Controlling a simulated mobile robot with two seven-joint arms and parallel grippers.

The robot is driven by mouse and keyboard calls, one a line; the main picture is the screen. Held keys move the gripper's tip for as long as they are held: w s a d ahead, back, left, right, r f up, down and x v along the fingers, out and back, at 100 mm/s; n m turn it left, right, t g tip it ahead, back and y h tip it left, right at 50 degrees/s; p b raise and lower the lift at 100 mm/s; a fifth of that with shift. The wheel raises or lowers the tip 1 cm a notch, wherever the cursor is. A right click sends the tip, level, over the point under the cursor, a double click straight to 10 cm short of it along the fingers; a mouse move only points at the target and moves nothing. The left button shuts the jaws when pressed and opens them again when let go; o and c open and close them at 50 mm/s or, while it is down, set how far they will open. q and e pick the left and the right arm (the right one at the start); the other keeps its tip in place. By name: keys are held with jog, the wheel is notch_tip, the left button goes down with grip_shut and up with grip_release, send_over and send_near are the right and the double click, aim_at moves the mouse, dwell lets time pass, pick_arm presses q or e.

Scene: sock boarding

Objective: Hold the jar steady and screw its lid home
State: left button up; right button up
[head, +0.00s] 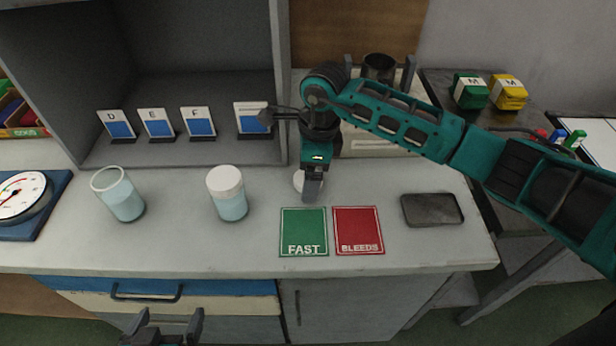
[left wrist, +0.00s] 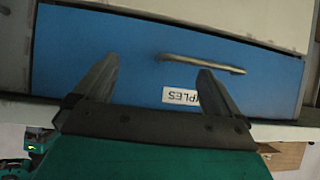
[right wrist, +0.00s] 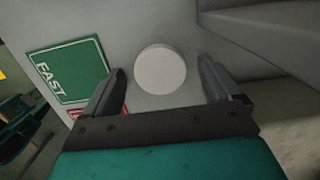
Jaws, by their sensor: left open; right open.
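An open, clear jar (head: 120,196) with pale blue contents stands upright on the counter at the left. A similar jar (head: 230,204) with a white lid on it stands to its right. A loose white lid (head: 299,180) lies on the counter, partly hidden by my right gripper (head: 312,190). In the right wrist view the round lid (right wrist: 160,70) shows between the open fingers, with a gap on each side. My left gripper (head: 167,325) is open and empty in front of the counter. Its wrist view shows it facing a blue drawer front (left wrist: 110,50).
Green FAST (head: 303,225) and red BLEEDS (head: 358,222) cards lie right of the jars, with a dark tray (head: 432,209) beyond. A dial scale (head: 40,200) is at far left. Lettered cards (head: 157,125) stand in the grey shelf. The counter between the jars is clear.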

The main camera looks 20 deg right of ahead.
jog(key=c, duration=1.1)
jog(key=shift+c, duration=0.2)
notch_tip(320, 180, up, 10)
dwell(0.3)
